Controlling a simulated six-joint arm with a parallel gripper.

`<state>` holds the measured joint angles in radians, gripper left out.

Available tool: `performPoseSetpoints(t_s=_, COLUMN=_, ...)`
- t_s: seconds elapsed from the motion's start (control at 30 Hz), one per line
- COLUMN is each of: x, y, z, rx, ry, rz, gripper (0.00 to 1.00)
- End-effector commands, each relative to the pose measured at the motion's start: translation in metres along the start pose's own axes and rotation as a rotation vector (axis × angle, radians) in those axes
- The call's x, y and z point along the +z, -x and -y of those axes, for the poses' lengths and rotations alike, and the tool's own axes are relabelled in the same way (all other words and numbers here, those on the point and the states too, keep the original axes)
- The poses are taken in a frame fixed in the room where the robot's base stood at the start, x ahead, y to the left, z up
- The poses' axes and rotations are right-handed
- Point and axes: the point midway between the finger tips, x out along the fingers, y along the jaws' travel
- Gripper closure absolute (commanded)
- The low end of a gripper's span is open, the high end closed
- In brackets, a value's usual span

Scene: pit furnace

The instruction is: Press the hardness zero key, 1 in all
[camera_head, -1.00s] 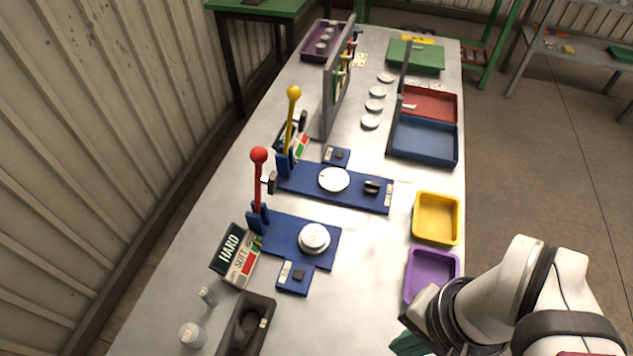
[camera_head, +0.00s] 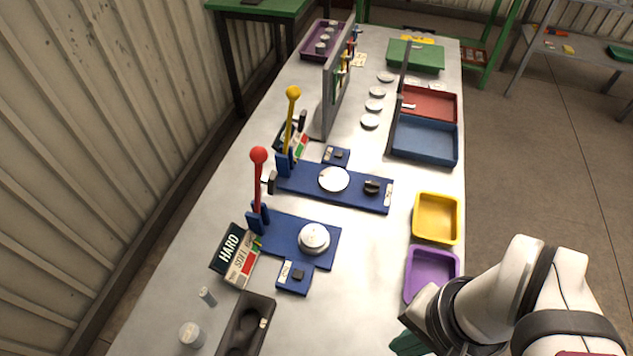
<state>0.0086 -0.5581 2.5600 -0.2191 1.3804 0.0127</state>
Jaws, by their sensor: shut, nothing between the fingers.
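The hardness tester is a blue base plate (camera_head: 288,233) with a red-knobbed lever (camera_head: 258,182) and a round pale disc (camera_head: 314,237). Its tilted HARD/SOFT display (camera_head: 236,255) is to the left. A small blue box with a pale label and a dark square key (camera_head: 299,274) adjoins the plate's near edge; the label is too small to read. My gripper (camera_head: 418,306) is at the lower right, beside the purple tray and well to the right of the key. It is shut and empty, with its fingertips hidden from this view. Nothing touches the key.
A second blue station (camera_head: 350,190) with a yellow-knobbed lever (camera_head: 290,120) and its own small key box (camera_head: 336,155) stands behind. A purple tray (camera_head: 410,280) and a yellow tray (camera_head: 417,220) line the right edge. A dark holder (camera_head: 262,302) is nearer. Bare table separates the key from my gripper.

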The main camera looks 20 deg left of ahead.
Motion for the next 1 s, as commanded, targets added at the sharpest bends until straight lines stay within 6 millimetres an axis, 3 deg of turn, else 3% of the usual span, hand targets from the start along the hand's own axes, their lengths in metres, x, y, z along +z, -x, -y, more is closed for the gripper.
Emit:
performPoseSetpoints(t_s=0.7, x=-0.002, y=-0.002, z=-0.001, rx=0.032, ry=0.047, rz=0.004, gripper=1.0)
performPoseSetpoints(t_s=0.77, x=-0.008, y=-0.005, z=-0.003, rx=0.107, ry=0.155, rz=0.011, gripper=1.0)
performPoseSetpoints(t_s=0.87, x=-0.033, y=-0.015, z=0.003, rx=0.329, ry=0.511, rz=0.005, gripper=1.0)
performPoseSetpoints(t_s=1.0, x=-0.071, y=-0.035, z=0.054, rx=0.651, ry=1.131, rz=-0.064, gripper=1.0)
